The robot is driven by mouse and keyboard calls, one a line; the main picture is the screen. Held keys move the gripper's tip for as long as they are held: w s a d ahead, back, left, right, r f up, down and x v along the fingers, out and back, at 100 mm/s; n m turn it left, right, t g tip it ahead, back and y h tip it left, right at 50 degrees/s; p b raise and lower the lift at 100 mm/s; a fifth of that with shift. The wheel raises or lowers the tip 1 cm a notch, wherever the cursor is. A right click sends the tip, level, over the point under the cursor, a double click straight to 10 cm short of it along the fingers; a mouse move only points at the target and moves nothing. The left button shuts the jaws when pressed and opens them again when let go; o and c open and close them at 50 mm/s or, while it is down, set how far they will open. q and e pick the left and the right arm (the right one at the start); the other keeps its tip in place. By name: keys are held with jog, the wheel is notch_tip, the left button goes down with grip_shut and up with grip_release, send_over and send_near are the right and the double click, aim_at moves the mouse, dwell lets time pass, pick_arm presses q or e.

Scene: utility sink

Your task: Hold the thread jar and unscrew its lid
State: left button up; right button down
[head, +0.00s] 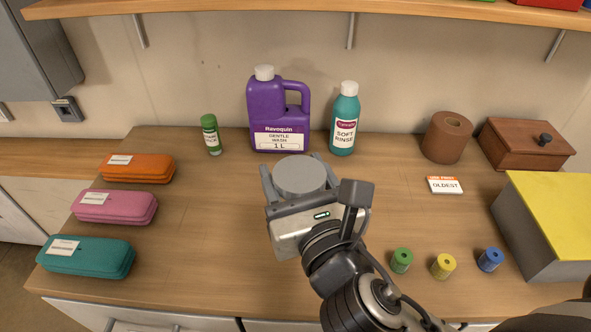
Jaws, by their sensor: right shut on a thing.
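The round grey lid (299,174) of the thread jar shows from above near the middle of the counter, between the fingers of my right gripper. The jar's body is hidden below the lid and behind the gripper. My right gripper (293,165) comes in from the lower right and is shut on the jar, one finger on each side. I cannot tell whether the fingers press on the lid or on the body just under it. The lid looks level. My left gripper is not in view.
A purple jug (279,112), teal bottle (344,120) and green tube (211,135) stand behind. Orange (137,170), pink (115,207) and teal (87,258) cases lie left. Green (401,260), yellow (443,266) and blue (490,260) spools stand right, near a yellow-topped box (550,215).

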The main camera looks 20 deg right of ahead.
jog(key=w+d+f+b, duration=0.1)
jog(key=w+b, duration=0.1)
jog(key=shift+d+f+b, duration=0.15)
jog(key=shift+b, duration=0.15)
jog(key=w+d+f, duration=0.2)
jog(key=w+f, duration=0.1)
jog(key=w+d+f+b, duration=0.1)
jog(key=w+d+f, duration=0.1)
jog(key=w+f, duration=0.1)
jog(key=w+d+f+b, duration=0.1)
jog(key=w+d+f, duration=0.2)
jog(key=f, duration=0.2)
jog(key=shift+f, duration=0.15)
jog(key=c, duration=0.9)
grip_release()
jog(key=shift+f, duration=0.2)
jog(key=o, duration=0.5)
jog(key=shift+c, duration=0.2)
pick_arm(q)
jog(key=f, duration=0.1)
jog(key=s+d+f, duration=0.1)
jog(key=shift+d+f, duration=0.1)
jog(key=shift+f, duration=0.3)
